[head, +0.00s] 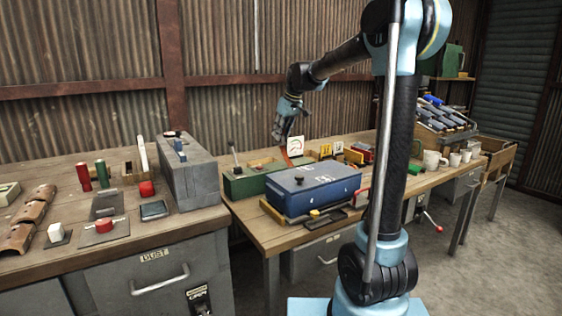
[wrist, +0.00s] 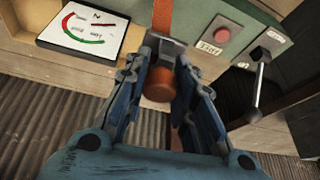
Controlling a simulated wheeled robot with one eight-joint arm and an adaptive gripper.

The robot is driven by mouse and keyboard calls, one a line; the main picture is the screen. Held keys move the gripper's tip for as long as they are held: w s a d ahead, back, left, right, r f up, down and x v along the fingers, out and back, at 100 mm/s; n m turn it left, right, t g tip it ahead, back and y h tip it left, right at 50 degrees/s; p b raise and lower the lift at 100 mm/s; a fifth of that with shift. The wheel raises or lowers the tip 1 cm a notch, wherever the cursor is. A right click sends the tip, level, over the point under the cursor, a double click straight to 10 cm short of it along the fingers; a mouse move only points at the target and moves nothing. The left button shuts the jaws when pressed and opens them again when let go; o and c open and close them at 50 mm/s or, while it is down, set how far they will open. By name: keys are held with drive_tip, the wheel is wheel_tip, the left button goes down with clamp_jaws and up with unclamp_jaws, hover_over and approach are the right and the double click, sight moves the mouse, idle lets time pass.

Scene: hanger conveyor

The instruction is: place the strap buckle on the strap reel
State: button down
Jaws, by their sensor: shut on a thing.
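My gripper (head: 279,136) is over the green box on the right-hand bench. In the wrist view my gripper (wrist: 164,58) is shut on a grey metal piece, which looks like the strap buckle (wrist: 164,50). An orange strap (wrist: 174,18) runs from it, and also shows below my gripper in the head view (head: 286,159). A rounded orange-brown part (wrist: 158,83) shows between the fingers; I cannot tell whether it belongs to the buckle. I cannot clearly pick out the strap reel in either view.
A white dial gauge (wrist: 82,28) and a panel with a red button (wrist: 223,37) and a black lever (wrist: 258,80) flank my gripper. A blue box (head: 318,190) stands in front of the green box (head: 243,182). Mugs (head: 432,160) stand farther right.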

sight(283, 137)
wheel_tip(283, 137, down, 5)
drive_tip(key=shift+w+d+r, duration=0.1)
drive_tip(key=shift+r, duration=0.1)
drive_tip(key=shift+f, duration=2.15)
drive_tip(key=c, duration=1.3)
unclamp_jaws()
drive_tip(key=v, duration=1.2)
